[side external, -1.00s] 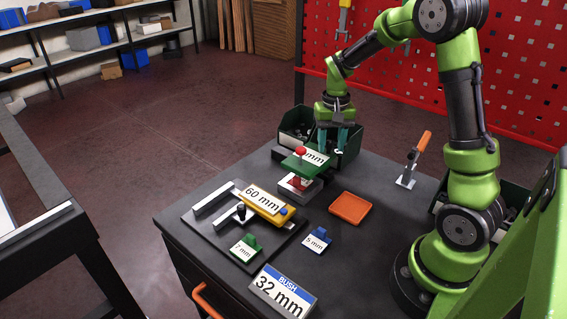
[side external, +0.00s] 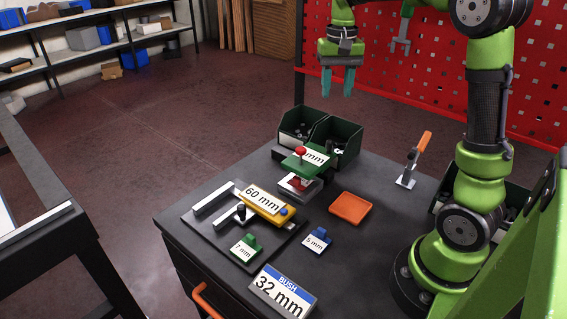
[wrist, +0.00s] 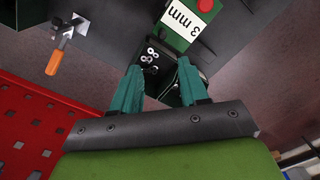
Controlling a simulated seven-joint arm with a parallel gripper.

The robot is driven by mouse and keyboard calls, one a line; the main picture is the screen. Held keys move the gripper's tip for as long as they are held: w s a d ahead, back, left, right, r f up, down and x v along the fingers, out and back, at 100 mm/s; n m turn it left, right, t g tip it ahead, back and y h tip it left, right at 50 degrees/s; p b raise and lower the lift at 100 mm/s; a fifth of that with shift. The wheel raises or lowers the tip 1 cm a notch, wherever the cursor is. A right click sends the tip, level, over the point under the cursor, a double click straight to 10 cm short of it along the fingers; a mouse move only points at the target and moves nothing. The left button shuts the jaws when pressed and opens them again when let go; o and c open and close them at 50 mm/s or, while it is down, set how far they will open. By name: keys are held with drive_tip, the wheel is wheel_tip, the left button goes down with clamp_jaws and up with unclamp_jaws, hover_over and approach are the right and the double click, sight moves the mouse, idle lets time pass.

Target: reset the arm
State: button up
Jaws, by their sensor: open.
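My gripper (side external: 338,82) is open and empty, with teal fingers pointing down, raised high above the back of the table in the side external view. In the wrist view its two teal fingers (wrist: 160,90) are apart, with nothing between them but the bins far below. The dark table (side external: 385,190) stands beneath it. A green block with a red knob (side external: 301,152) stands near the table's back edge. It also shows in the wrist view, labelled 3 mm (wrist: 181,24).
A red pegboard (side external: 400,70) rises behind.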

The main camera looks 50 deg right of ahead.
drive_tip(key=shift+r, duration=0.7)
drive_tip(key=s+a+f+n+t+y, duration=0.1)
drive_tip(key=s+a+n+t, duration=0.1)
drive_tip(key=s+a, duration=0.4)
drive_tip(key=s+a+f+n+t+y, duration=0.1)
drive_tip(key=s+a+n+t, duration=0.2)
drive_tip(key=a, duration=1)
drive_tip(key=s+t, duration=0.2)
drive_tip(key=s, duration=0.1)
drive_tip(key=shift+f, duration=0.3)
